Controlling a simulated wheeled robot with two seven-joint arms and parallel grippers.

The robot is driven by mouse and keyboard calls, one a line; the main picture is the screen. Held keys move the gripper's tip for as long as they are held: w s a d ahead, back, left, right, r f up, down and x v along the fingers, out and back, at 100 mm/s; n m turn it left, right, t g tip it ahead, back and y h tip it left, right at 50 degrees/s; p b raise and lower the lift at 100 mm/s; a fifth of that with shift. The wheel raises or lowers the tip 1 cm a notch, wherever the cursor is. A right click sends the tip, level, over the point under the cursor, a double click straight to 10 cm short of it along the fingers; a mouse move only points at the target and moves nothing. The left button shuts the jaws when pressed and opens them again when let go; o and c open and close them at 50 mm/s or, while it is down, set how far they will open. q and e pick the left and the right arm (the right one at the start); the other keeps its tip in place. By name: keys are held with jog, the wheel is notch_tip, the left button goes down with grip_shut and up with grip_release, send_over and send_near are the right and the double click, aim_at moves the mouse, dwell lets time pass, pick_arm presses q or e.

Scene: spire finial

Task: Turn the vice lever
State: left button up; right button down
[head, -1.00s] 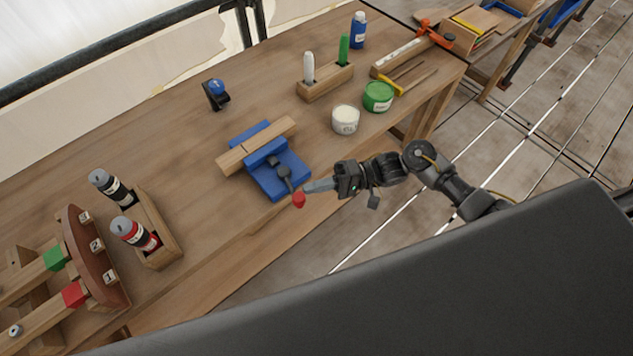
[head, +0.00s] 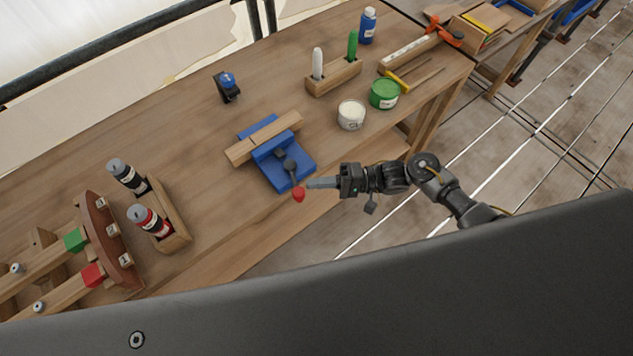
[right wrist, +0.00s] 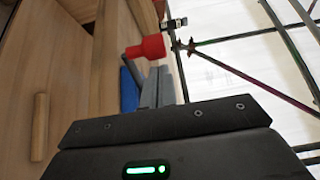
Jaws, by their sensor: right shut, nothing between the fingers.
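The blue vice (head: 294,177) stands near the front edge of the wooden bench and has a wooden block (head: 264,138) across it. Its dark lever (head: 294,175) points toward the bench's front edge and ends in a red knob (head: 298,194). My right gripper (head: 309,184) is shut and empty, its fingertips right beside the knob. In the right wrist view the red knob (right wrist: 150,47) shows just beyond the fingertips (right wrist: 160,80); I cannot tell whether they touch. My left gripper is not in view.
A wooden holder (head: 176,238) with two bottles stands left of the vice. A white tub (head: 351,115) and a green tub (head: 384,94) stand to the right. A block with two markers (head: 334,78) is behind them. Bare bench lies around the vice.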

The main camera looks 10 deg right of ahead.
jog(key=w+d+b, duration=0.1)
jog(key=d+b, duration=0.2)
jog(key=d, duration=0.9)
jog(key=shift+d, duration=0.2)
